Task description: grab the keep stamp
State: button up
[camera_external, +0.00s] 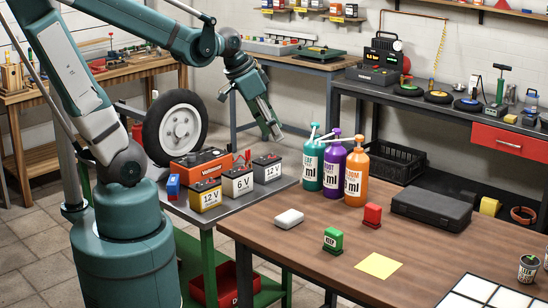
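A green stamp (333,240) stands upright on the wooden table, left of its middle. A small white label on its front appears to read KEEP. My gripper (275,133) hangs in the air, pointing down, above and behind the grey battery bench. It is well apart from the green stamp, up and to the left of it in the picture. Nothing is visible in it, but its fingers are too small to show whether they are open or shut. A red stamp (372,215) stands behind and to the right of the green one.
The wooden table (300,258) also holds a white block (289,217), yellow paper (379,265), a black case (432,207), a tin (528,268) and white tiles (475,288). Tall pump bottles (334,165) stand at its back edge. Batteries (238,182) stand on the bench at left.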

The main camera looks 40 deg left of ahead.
jog(key=d+f+m+g+h+b, duration=0.1)
jog(key=d+f+m+g+h, duration=0.15)
jog(key=d+f+m, duration=0.8)
jog(key=m+g+b, duration=0.2)
jog(key=g, duration=0.1)
send_over(332, 230)
jog(key=a, duration=0.2)
jog(key=shift+w+a+f, duration=0.1)
jog(key=shift+w+f, duration=0.05)
jog(key=shift+f, duration=1.6)
jog(key=shift+w+f, duration=0.1)
jog(key=shift+f, duration=1.6)
jog(key=shift+x, duration=1.3)
jog(key=shift+f, duration=0.1)
jog(key=shift+b+x, duration=0.85)
jog(key=shift+x, duration=1.65)
jog(key=shift+s, duration=0.1)
